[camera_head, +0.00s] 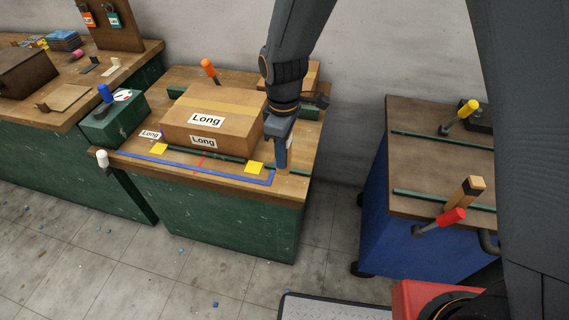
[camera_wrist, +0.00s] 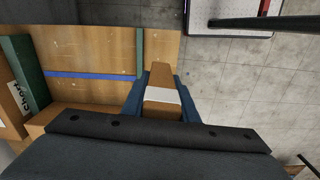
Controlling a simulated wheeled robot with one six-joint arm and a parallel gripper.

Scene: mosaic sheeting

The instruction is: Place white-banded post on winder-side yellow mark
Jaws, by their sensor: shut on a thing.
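My gripper (camera_wrist: 162,104) is shut on the white-banded post (camera_wrist: 161,76), a wooden post with a white band between the blue-grey fingers. In the head view my gripper (camera_head: 281,153) is over the right part of the middle bench, right of the box; the post is mostly hidden there. Two yellow marks lie on the bench top: one at the left (camera_head: 158,149) and one at the right (camera_head: 254,168). The right mark is just left of my gripper and looks bare.
A cardboard box labelled Long (camera_head: 225,118) stands on the bench behind the marks. Blue tape (camera_head: 190,170) runs along the front edge. A blue cart (camera_head: 385,225) on the right holds another wooden post (camera_head: 464,197) and red and yellow handles. Floor separates cart and bench.

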